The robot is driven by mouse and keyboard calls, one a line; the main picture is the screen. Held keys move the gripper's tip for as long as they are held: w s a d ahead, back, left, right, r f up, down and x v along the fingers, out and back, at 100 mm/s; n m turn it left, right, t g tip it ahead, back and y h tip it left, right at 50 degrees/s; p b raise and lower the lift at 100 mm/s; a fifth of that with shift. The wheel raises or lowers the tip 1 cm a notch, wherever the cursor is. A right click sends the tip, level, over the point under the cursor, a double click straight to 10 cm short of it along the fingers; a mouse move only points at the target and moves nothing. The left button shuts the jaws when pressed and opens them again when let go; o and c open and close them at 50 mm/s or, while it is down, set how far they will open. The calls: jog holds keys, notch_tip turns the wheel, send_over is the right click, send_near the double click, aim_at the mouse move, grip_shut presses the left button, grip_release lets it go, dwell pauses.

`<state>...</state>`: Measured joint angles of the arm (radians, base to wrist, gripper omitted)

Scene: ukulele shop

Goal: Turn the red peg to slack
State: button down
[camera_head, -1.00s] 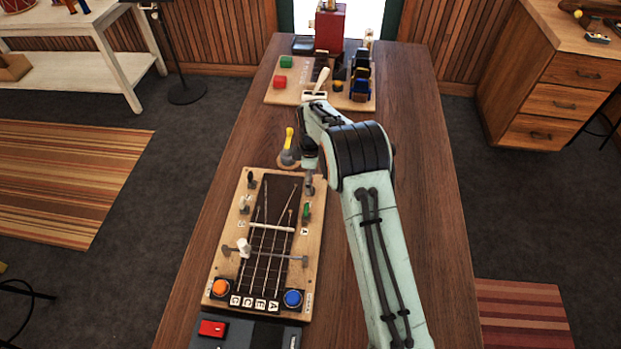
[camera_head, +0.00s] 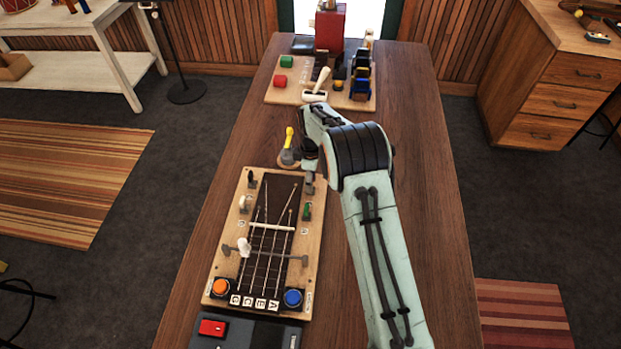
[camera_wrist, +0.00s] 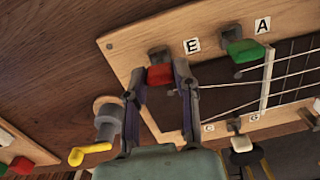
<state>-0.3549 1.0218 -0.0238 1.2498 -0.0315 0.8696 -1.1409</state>
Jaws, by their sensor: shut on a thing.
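The red peg (camera_wrist: 160,74) sits on its dark post near the edge of the wooden string board (camera_wrist: 128,44), beside the E label (camera_wrist: 192,46). In the wrist view my gripper (camera_wrist: 160,80) has a finger on each side of the red peg and is shut on it. In the head view my gripper (camera_head: 310,182) is at the upper right corner of the board (camera_head: 228,262), and it hides the red peg. A green peg (camera_head: 307,211) is below it on the same side; it also shows by the A label in the wrist view (camera_wrist: 245,50).
A yellow-handled crank (camera_head: 289,140) on a round base stands just beyond the board, close to my gripper. A white peg (camera_head: 245,204) and a black peg (camera_head: 251,178) line the board's left side. Several strings run down the middle. Table right of my arm is clear.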

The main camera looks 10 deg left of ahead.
jog(key=m, duration=0.4)
jog(key=shift+m, duration=0.4)
jog(key=m, duration=0.5)
jog(key=shift+f, duration=0.1)
jog(key=m, duration=0.5)
jog(key=shift+m, duration=2.5)
jog(key=c, duration=0.8)
grip_release()
jog(key=shift+c, duration=0.2)
